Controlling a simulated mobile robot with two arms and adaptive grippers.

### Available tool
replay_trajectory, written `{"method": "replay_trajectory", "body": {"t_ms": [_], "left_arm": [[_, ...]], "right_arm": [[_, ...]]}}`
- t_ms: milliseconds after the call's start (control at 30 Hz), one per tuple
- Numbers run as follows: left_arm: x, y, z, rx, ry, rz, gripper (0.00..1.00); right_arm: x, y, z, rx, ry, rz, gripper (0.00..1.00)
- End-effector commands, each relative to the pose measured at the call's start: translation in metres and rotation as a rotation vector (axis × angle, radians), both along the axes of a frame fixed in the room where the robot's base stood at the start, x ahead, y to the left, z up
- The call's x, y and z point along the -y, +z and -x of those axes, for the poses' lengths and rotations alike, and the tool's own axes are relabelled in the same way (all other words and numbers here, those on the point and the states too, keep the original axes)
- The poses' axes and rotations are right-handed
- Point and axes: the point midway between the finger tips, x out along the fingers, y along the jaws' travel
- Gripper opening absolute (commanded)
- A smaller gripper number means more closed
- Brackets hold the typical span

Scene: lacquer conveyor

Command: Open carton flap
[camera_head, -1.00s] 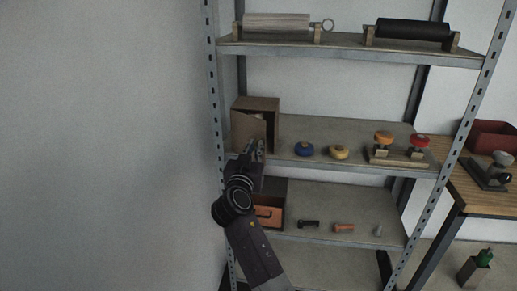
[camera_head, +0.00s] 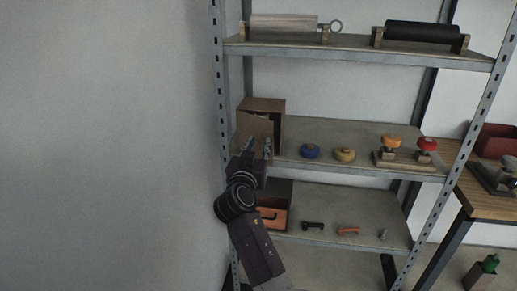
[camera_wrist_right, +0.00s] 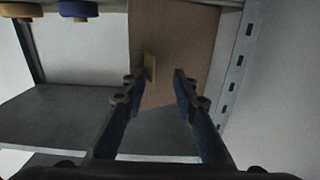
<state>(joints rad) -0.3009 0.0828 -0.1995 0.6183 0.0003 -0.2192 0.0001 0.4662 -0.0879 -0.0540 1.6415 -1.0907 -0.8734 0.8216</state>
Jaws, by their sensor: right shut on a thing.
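The brown cardboard carton (camera_head: 272,106) stands at the left end of the middle shelf, its open side toward me. Its front flap (camera_head: 255,126) is tilted, with a dark gap above it. In the right wrist view the flap (camera_wrist_right: 185,35) fills the upper middle, with a small yellowish tab (camera_wrist_right: 151,66) by the left finger. My right gripper (camera_head: 258,152) is at the flap's lower front. In the wrist view the right gripper (camera_wrist_right: 162,74) is shut on the flap, though the exact contact is hard to see. My left gripper is not in view.
A shelf upright (camera_head: 218,90) is close on the left. An orange-fronted box (camera_head: 271,219) stands below.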

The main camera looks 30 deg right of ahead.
Motion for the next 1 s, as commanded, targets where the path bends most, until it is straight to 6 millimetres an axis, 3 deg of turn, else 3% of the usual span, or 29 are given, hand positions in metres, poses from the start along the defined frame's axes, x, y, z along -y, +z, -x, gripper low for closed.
{"method": "replay_trajectory", "body": {"t_ms": [33,200,500,800,867,967,1000], "left_arm": [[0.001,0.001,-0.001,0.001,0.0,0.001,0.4],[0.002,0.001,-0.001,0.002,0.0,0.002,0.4],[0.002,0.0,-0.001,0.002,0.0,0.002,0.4],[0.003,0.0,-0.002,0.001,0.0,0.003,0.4],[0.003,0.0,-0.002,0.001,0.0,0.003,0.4],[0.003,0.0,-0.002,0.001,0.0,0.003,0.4],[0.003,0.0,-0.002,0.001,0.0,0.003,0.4]], "right_arm": [[-0.004,0.021,-0.002,0.023,0.012,0.004,0.2],[-0.003,0.056,-0.001,0.024,0.009,0.002,0.2],[-0.001,0.088,0.0,0.014,0.004,0.0,0.2],[0.0,0.089,0.001,0.01,0.003,0.0,0.2],[0.0,0.088,0.0,0.006,0.005,0.001,0.14],[-0.006,0.064,-0.007,-0.036,0.029,0.009,0.03],[-0.012,0.044,-0.012,-0.071,0.052,0.019,0.0]]}}
